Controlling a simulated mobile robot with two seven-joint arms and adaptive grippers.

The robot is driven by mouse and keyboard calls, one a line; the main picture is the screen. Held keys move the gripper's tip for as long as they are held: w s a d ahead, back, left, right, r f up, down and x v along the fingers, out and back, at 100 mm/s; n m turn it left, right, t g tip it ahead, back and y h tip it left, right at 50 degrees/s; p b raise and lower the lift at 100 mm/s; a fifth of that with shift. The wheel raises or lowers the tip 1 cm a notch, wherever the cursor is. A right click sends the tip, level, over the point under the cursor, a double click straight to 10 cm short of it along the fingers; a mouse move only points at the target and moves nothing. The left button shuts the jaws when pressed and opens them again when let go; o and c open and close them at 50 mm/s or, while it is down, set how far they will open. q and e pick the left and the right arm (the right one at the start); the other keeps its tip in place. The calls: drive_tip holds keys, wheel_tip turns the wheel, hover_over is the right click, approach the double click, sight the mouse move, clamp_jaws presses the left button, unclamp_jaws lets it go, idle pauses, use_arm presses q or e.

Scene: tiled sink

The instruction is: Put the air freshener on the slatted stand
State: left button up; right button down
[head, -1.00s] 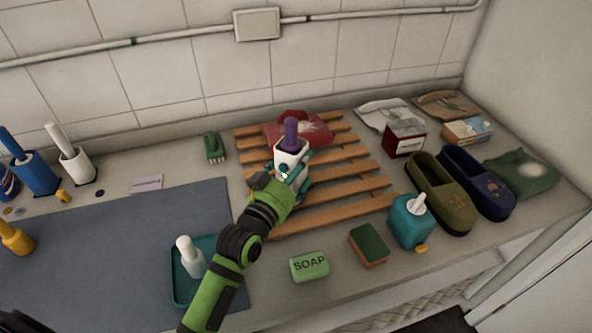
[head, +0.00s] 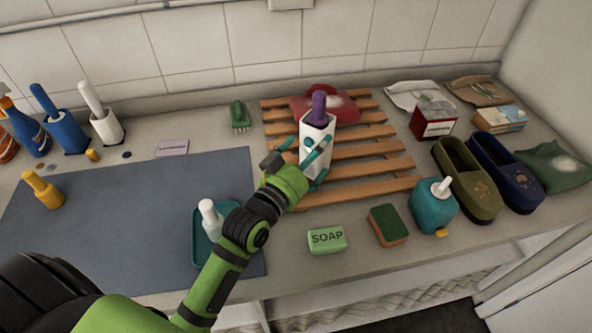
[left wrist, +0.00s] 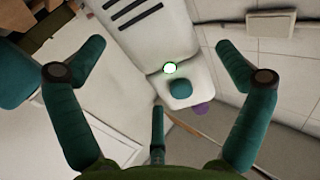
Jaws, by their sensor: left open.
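The air freshener (head: 316,133) is a white upright body with a purple top. It stands on the wooden slatted stand (head: 368,166), near its middle; its base is partly hidden by my gripper. My left gripper (head: 318,162) has teal fingers and is open, in front of the air freshener and close to it. In the left wrist view the white air freshener (left wrist: 160,40), with dark slots and a teal button, shows beyond the spread fingers. Contact is hard to tell. My right gripper is not in view.
A red bag (head: 335,105) lies on the stand's back part. Soap (head: 327,240), a sponge (head: 388,225) and a teal pump bottle (head: 434,205) line the front. Slippers (head: 467,180) stand at the right. A teal tray (head: 199,255) with a white bottle lies under my left arm.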

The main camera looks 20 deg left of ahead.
use_arm(q)
drive_tip(key=s+a+b, duration=0.1)
drive_tip(key=s, duration=0.7)
drive_tip(key=shift+a, duration=0.3)
drive_tip(key=shift+s+r, duration=0.1)
